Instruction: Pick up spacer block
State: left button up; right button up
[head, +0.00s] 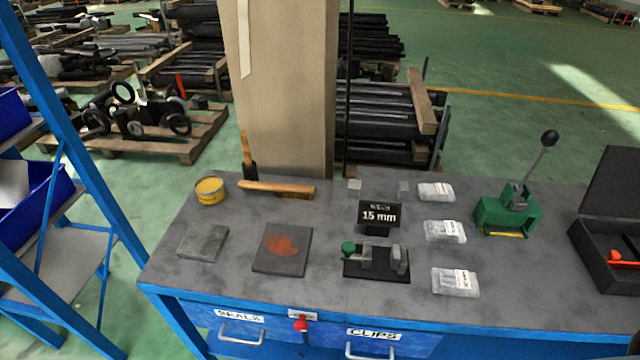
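Neither of my grippers shows in the head view. No thing is labelled as the spacer block, so I cannot tell for sure which it is. In front of the sign is a black fixture (376,275) with a green knob and grey upright pieces. A flat grey-green slab (203,242) lies at the left of the bench.
A yellow tin (210,190), a wooden-handled brush (276,189), and a dark plate (283,249) with a reddish patch are on the left half. Several clear packets (445,231), a green lever press (508,214) and an open black case (606,258) are right. A column (285,90) stands behind.

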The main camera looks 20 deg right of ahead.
aim_at(403, 191)
jog(key=u, duration=2.1)
jog(key=k, duration=1.7)
jog(key=z, duration=1.5)
jog(key=i, duration=0.45)
